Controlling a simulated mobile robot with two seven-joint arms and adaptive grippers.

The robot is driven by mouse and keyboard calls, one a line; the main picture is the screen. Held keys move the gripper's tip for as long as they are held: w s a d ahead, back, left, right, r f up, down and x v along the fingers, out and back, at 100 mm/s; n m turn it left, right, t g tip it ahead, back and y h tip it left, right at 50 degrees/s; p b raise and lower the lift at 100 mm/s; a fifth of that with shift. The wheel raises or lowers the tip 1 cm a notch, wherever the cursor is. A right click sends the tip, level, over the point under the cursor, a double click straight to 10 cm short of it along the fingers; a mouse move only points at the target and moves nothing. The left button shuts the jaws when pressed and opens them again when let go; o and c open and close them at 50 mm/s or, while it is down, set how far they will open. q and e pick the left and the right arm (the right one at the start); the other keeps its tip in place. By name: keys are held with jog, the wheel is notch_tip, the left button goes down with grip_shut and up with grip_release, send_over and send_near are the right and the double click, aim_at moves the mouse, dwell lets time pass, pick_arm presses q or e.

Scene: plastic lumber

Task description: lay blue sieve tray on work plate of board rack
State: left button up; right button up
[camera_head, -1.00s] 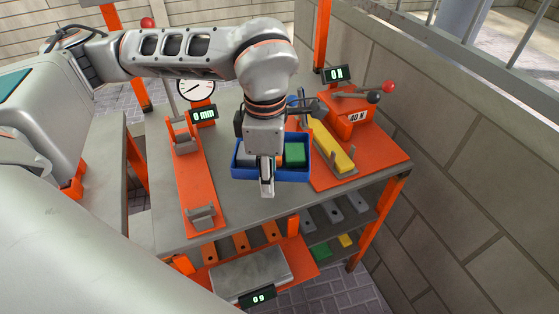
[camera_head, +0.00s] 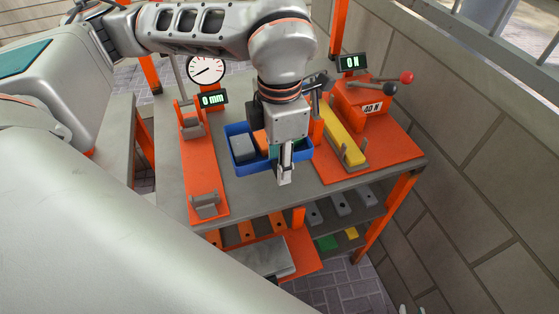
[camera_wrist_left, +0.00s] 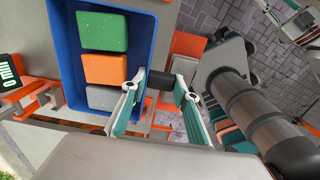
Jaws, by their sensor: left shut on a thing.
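The blue tray (camera_head: 238,168) is on or just above the grey top of the bench rack; I cannot tell which. In it lie a grey block (camera_head: 242,147), an orange block (camera_wrist_left: 105,69) and a green block (camera_wrist_left: 102,31). My left gripper (camera_head: 285,180) is at its front side, right of the middle.
An orange gauge stand (camera_head: 205,165) is left of the tray. An orange press (camera_head: 385,145) with a yellow bar (camera_head: 343,135) is to the right. Boards lie on the lower shelf (camera_head: 340,215), above a scale plate (camera_head: 262,258). A stone wall (camera_head: 475,150) closes the right side.

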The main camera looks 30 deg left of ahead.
pick_arm(q)
jog(key=shift+f+b, duration=0.45)
jog(key=shift+f, duration=0.05)
notch_tip(320, 180, down, 6)
jog(key=b, duration=0.4)
jog(key=shift+f+b, duration=0.7)
jog(key=shift+f, duration=0.1)
jog(key=shift+f, duration=0.35)
jog(key=shift+f+b, duration=0.15)
jog(key=shift+b, duration=0.15)
jog(key=shift+f, duration=0.2)
